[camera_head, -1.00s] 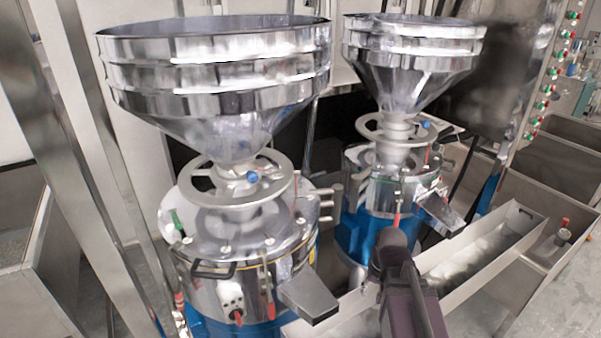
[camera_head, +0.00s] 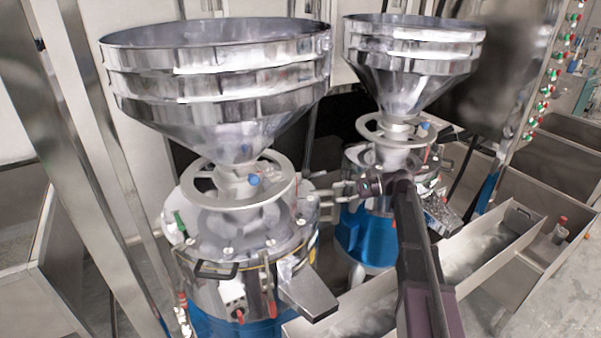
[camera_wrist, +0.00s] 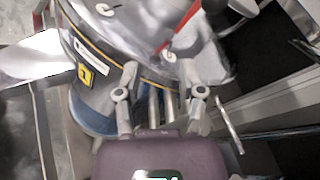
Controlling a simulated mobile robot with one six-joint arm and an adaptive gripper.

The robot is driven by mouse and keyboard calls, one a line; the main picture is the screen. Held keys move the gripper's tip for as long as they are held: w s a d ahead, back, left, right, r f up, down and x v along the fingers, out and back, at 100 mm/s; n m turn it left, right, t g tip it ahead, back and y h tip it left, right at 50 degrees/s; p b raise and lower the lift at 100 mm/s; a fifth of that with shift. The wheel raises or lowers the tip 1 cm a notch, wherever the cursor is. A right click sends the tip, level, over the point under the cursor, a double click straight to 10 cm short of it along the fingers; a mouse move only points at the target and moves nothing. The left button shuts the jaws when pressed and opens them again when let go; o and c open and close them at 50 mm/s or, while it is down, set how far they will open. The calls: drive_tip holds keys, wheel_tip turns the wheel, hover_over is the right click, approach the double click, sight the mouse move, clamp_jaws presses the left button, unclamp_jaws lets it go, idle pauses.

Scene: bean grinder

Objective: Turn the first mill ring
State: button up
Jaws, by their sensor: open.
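Two metal mills stand side by side. The nearer left mill (camera_head: 235,245) has a grey handwheel-like ring (camera_head: 205,185) under its large hopper (camera_head: 215,85), with a blue knob (camera_head: 253,181) on the ring. The right mill (camera_head: 365,240) has a similar ring (camera_head: 372,130) under its smaller-looking hopper (camera_head: 410,70). In the wrist view my gripper (camera_wrist: 163,85) is open and points at a shiny mill body (camera_wrist: 105,60) with a yellow-edged band. I cannot see a ring between the fingers.
Discharge spouts (camera_head: 307,292) stick out from the mill fronts. A long metal trough (camera_head: 490,250) lies at the lower right. A steel post (camera_head: 60,130) stands at the left, and a panel of red and green buttons (camera_head: 550,75) at the right.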

sight(300, 174)
drive_tip(key=w+r+y, duration=0.1)
drive_tip(key=r, duration=0.1)
drive_tip(key=w+d+r+m+y, duration=0.1)
drive_tip(key=w+r, duration=0.1)
drive_tip(key=shift+w+d+r, duration=0.1)
drive_tip(key=shift+w+r, duration=0.1)
drive_tip(key=shift+w, duration=0.1)
drive_tip(key=a, duration=0.9)
drive_tip(key=s+a, duration=0.1)
drive_tip(key=a, duration=0.3)
drive_tip(key=shift+a, duration=0.4)
clamp_jaws()
